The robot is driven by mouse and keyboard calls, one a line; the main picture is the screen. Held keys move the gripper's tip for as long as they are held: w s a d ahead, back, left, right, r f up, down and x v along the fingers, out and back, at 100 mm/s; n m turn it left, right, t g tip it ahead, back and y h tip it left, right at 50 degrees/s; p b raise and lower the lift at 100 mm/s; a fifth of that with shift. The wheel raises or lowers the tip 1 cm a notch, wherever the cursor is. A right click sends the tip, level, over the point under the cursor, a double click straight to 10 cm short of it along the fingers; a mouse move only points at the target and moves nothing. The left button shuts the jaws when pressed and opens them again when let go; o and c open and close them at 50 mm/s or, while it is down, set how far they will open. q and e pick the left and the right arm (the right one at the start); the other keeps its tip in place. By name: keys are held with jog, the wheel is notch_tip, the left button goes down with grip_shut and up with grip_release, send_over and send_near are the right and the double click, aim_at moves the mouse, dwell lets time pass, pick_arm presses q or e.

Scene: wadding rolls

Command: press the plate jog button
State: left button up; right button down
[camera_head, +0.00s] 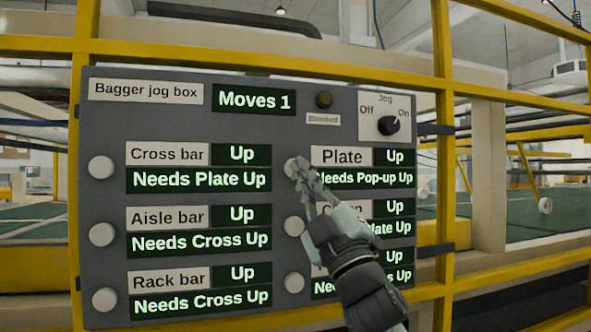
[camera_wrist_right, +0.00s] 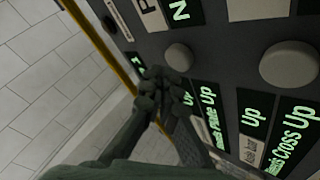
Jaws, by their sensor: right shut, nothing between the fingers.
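The plate jog button (camera_head: 291,166) is a round pale knob left of the "Plate" label (camera_head: 341,156) on the grey jog box. Its displays read "Up" and "Needs Pop-up Up". My right gripper (camera_head: 299,170) is shut and empty, its fingertips overlapping the button's lower right edge in the head view. In the right wrist view the button (camera_wrist_right: 178,57) shows fully, with the gripper tips (camera_wrist_right: 155,82) close by, seemingly beside it. Contact cannot be told. My right arm hides part of the lower right labels. My left gripper is out of view.
Other buttons sit close by: the one below (camera_head: 294,226), a lower one (camera_head: 294,282) and the left column, including the cross bar button (camera_head: 101,167). The jog switch (camera_head: 388,125) points toward "On". The "Blocked" lamp (camera_head: 323,99) looks dark. Yellow rails (camera_head: 445,60) frame the box.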

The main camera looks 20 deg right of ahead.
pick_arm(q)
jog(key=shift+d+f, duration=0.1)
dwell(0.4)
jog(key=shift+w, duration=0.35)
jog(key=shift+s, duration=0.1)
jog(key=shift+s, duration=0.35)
pick_arm(e)
jog(key=shift+w, duration=0.45)
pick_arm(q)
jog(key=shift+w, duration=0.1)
